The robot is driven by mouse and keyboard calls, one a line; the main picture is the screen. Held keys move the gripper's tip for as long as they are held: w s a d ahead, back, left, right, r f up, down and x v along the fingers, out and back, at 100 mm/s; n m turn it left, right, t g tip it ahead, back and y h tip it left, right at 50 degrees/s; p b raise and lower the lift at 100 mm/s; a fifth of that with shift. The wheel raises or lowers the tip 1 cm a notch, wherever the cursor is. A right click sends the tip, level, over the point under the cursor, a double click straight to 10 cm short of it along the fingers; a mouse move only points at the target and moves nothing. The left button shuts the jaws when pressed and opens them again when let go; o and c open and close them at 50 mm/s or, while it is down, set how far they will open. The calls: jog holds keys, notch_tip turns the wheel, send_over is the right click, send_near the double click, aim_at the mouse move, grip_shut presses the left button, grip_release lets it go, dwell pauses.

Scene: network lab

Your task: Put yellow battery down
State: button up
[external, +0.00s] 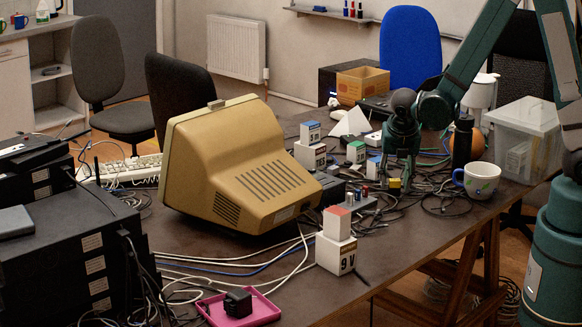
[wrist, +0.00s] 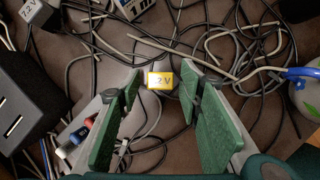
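The yellow battery (external: 394,184) is a small yellow block low among the cables on the table, just below my gripper (external: 400,170) in the external view. In the wrist view the yellow battery (wrist: 160,80) shows a pale label reading "2V". It appears between the tips of my gripper (wrist: 161,84), with a gap to each green finger pad. The fingers are wide apart and hold nothing. I cannot tell whether the battery rests on bare table or on cables.
Tangled cables (external: 440,190) surround the spot. A white mug (external: 477,180) and clear bin (external: 525,135) stand to the right. White cubes with coloured tops, like the red-topped one (external: 337,224), stand around. A beige monitor (external: 240,165) is left; a pink tray (external: 262,308) lies in front.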

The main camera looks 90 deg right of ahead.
jog(key=p+v, duration=0.2)
jog(key=v, duration=0.8)
jog(key=shift+r, duration=0.2)
jog(key=shift+a, duration=0.15)
dwell(0.3)
jog(key=shift+a, duration=0.1)
jog(key=s+a+r+m+t+y, duration=0.1)
jog(key=s+a+r+m+t, duration=0.1)
jog(key=a+r+m, duration=0.4)
jog(key=s+a+r+m+t+y, duration=0.2)
jog(key=a+r+m, duration=0.4)
jog(key=a, duration=0.8)
jog(key=s+a+r+m+t+y, duration=0.1)
jog(key=s+a+r+m+t, duration=0.2)
jog(key=a+r+m, duration=0.3)
jog(key=shift+s+a, duration=0.4)
jog(key=shift+a, duration=2.25)
